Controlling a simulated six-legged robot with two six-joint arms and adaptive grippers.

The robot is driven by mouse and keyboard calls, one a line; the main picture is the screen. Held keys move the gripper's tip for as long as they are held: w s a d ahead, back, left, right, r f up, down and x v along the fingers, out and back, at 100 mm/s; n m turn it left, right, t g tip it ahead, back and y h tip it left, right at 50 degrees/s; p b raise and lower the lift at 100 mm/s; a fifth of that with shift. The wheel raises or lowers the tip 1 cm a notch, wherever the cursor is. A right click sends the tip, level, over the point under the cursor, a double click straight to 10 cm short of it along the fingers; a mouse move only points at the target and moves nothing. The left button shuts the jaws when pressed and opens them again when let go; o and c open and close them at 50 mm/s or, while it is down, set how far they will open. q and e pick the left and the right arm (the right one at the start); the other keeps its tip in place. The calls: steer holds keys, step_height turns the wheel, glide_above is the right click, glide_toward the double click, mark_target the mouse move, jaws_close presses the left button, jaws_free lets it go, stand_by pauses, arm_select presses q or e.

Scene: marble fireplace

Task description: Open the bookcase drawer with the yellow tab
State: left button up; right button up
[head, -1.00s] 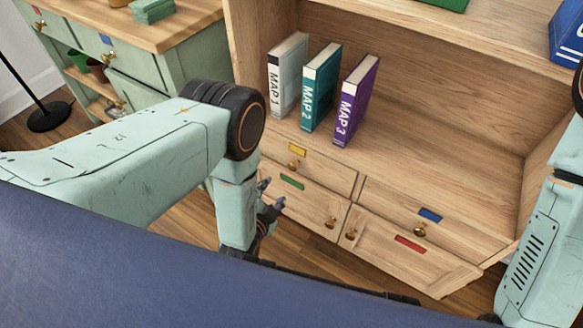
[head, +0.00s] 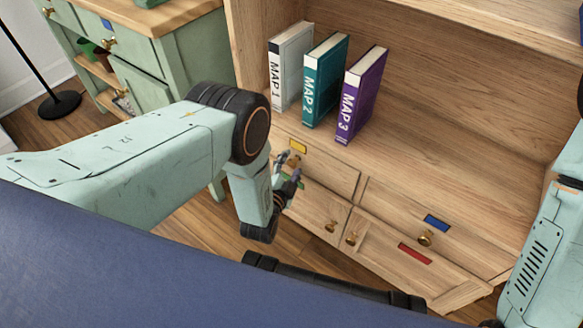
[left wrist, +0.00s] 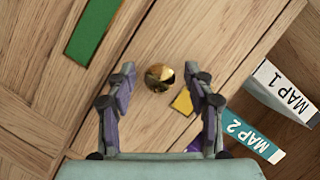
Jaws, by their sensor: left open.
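The bookcase drawer with the yellow tab (head: 298,147) is the upper left one and looks closed. Its brass knob (head: 294,161) is partly hidden behind my left gripper (head: 289,173) in the head view. In the left wrist view the knob (left wrist: 159,77) lies between the two spread fingers of my left gripper (left wrist: 160,85), near their tips. The fingers are open and apart from the knob at the sides. The yellow tab (left wrist: 182,101) shows beside the right finger. My right arm (head: 535,255) shows at the right edge, but its gripper is out of view.
A green tab (left wrist: 86,35) marks the door below; a blue-tab drawer (head: 436,223) and red-tab door (head: 415,253) are to the right. Books labelled MAP 1 (head: 290,70), MAP 2 (head: 325,80) and MAP 3 (head: 362,95) stand above. A green cabinet (head: 150,75) stands at left.

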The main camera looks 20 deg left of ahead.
arm_select(q)
steer(key=shift+w+f, duration=0.1)
steer(key=shift+w, duration=0.3)
steer(key=shift+c, duration=0.3)
jaws_close()
